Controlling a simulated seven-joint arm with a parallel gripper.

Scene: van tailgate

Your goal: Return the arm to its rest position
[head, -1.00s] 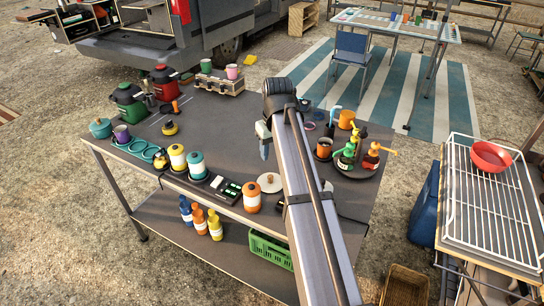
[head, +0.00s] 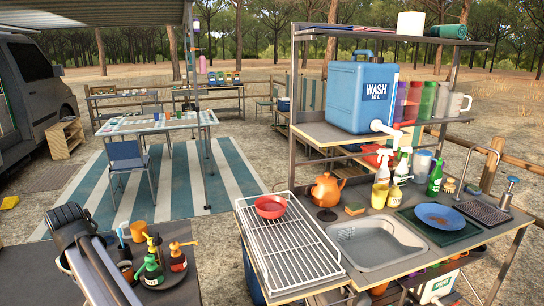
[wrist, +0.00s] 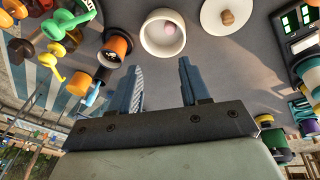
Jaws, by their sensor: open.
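My arm (head: 95,265) crosses the lower left corner of the head view, over the dark table. My gripper is outside the head view. In the wrist view my gripper (wrist: 160,65) is open, with its two grey-blue fingers apart and nothing between them. The fingers point toward the dark tabletop (wrist: 195,45). I cannot tell how high the fingers are above the table.
Pump bottles (head: 150,270) and an orange cup (head: 138,232) stand beside my arm. The wrist view also shows a white lid with a wooden knob (wrist: 227,18) and an orange cup (wrist: 115,45). A wire rack (head: 290,250) with a red bowl (head: 270,207) stands right of the table.

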